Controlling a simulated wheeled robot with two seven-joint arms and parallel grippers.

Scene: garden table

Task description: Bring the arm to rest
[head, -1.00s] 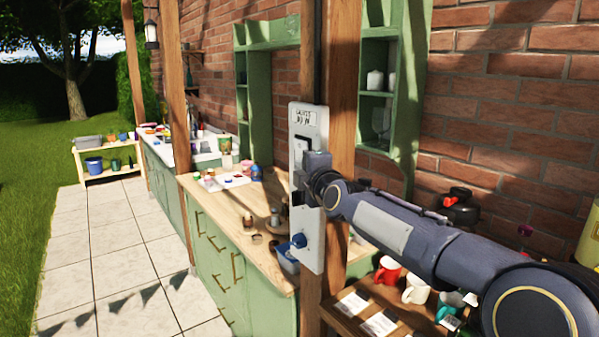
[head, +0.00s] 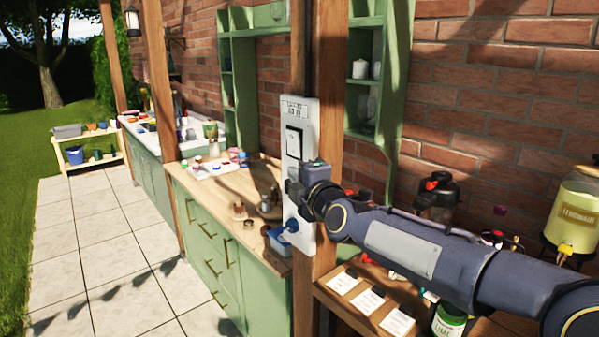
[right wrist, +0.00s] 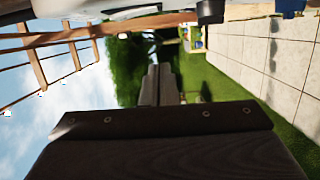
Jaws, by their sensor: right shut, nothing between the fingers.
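My right arm comes in from the right in the head view. Its gripper (head: 293,191) shows in front of the lower half of a white panel (head: 291,173) on a wooden post. The gripper's closed fingers also show in the right wrist view (right wrist: 157,84), with nothing between them. Whether the gripper touches the panel I cannot tell. My left gripper is not in view.
A green counter (head: 250,290) with a wooden top holds a white tray and small items. Under my right arm is a wooden shelf (head: 340,312) with cards and a lime jar (head: 449,322). A lemonade dispenser (head: 575,217) stands at right. The paved path (head: 90,250) is clear.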

